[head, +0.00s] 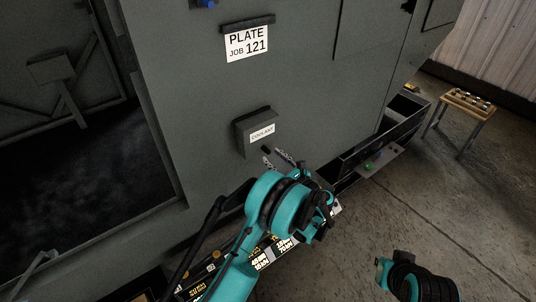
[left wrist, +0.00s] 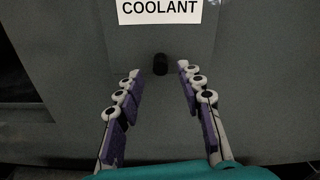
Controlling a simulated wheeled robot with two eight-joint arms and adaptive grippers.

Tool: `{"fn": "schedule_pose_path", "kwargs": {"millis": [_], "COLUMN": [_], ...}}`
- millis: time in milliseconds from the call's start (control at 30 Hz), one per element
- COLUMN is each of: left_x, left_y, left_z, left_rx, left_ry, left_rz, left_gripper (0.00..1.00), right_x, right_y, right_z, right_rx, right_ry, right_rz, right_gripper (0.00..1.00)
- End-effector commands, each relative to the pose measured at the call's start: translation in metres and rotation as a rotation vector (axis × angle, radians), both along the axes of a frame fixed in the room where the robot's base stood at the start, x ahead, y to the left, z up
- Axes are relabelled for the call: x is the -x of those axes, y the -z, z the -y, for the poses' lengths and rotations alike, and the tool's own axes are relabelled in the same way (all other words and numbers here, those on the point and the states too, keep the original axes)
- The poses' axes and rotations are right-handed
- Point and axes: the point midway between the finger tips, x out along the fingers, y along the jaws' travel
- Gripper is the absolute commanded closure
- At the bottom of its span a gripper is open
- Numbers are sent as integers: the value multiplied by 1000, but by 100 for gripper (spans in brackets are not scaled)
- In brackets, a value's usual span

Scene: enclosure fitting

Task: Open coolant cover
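The coolant cover (head: 256,132) is a grey box-like flap on the machine front, with a white COOLANT label. Its label also shows at the top of the left wrist view (left wrist: 160,10). A small black knob (left wrist: 160,64) sticks out below the label. It shows in the head view too (head: 266,150). The cover looks shut. My left gripper (head: 279,157) is just in front of and below the cover. In the left wrist view its fingers (left wrist: 160,85) are spread, one on each side of the knob, apart from it. My right gripper is not visible; only part of that arm shows at bottom right.
The grey machine wall (head: 200,120) stands close behind the cover. A sign reading PLATE JOB 121 (head: 247,43) is above. An open dark trough (head: 385,140) juts out at right. A small wooden table (head: 466,102) with parts stands farther right.

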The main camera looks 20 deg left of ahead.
Motion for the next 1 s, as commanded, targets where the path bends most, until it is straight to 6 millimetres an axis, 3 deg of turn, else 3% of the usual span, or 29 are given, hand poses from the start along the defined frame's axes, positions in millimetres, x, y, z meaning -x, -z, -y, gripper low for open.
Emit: {"fn": "schedule_pose_path", "kwargs": {"millis": [233,600,733,767,1000], "left_x": [-21,-26,-26,-26,-26], "left_y": [1,-1,-1,-1,-2], "left_z": [-28,-33,-33,-33,-32], "left_rx": [-2,-3,-3,-3,-1], "left_ry": [0,2,2,2,2], "left_rz": [-1,-2,-2,-2,-3], "left_gripper": [62,62,97,100,100], "right_x": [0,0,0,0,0], "right_y": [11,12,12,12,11], "right_z": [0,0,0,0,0], "right_rx": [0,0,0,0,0], "right_ry": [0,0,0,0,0], "right_rz": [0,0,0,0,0], "right_gripper": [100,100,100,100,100]}}
